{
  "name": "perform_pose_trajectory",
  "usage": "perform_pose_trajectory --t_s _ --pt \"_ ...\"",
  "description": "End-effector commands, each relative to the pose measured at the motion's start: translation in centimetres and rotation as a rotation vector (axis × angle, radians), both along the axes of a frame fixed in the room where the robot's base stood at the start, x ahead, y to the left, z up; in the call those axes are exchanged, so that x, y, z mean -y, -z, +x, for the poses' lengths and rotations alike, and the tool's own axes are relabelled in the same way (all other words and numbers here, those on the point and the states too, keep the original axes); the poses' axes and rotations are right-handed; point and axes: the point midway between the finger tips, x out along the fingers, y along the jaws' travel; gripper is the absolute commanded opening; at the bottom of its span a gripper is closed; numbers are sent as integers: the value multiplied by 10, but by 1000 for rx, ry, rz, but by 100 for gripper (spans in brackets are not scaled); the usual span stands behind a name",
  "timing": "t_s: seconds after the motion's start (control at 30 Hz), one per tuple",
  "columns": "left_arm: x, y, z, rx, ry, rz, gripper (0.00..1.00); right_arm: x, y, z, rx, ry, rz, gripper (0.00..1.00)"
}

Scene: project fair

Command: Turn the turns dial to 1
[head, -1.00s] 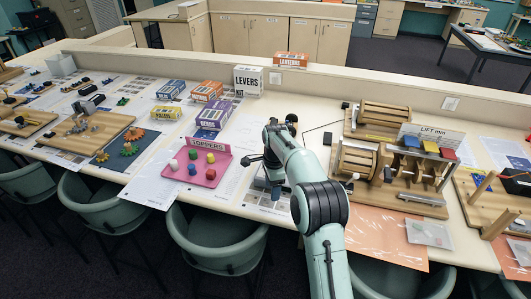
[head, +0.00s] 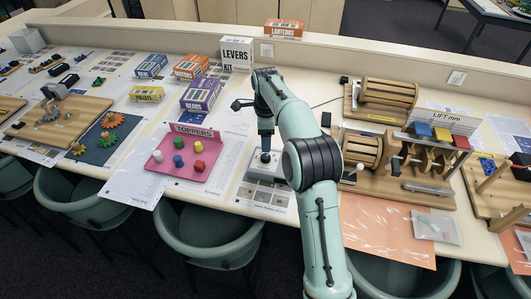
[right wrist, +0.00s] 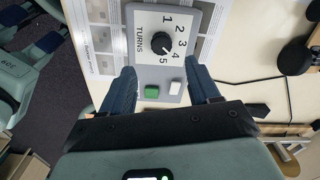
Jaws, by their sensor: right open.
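The turns dial is a black round knob (right wrist: 161,43) on a grey box with a white face (right wrist: 146,22) marked TURNS and the numbers 1 to 5. Its pointer seems to face the 4 and 5 side; the exact number is hard to tell. A green button (right wrist: 152,91) and a white button (right wrist: 175,88) sit below it. The box (head: 240,160) also shows in the head view, partly hidden by my arm. My right gripper (right wrist: 160,74) is open and empty, its fingers apart on either side of the box's button end, pointing toward the dial. My left gripper is not seen.
The pink toppers tray (head: 187,172) with coloured pegs lies left of the box. The wooden lift rig (head: 400,165) stands to the right.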

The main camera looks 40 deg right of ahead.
Motion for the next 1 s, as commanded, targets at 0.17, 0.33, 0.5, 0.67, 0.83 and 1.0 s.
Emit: perform_pose_trajectory --t_s 0.17,0.33,0.5,0.67,0.83,1.0 --pt "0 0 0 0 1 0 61 0 39 0 -3 0 1 61" --pt "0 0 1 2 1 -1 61 0 65 0 -1 -1 1 61" --pt "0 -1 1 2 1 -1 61 0 78 1 1 -1 0 61" --pt "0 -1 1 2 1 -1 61 0 81 1 2 -1 0 61" --pt "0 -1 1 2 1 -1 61 0 81 1 2 -1 0 58" --pt "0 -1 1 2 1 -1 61 0 80 1 2 -1 0 5"
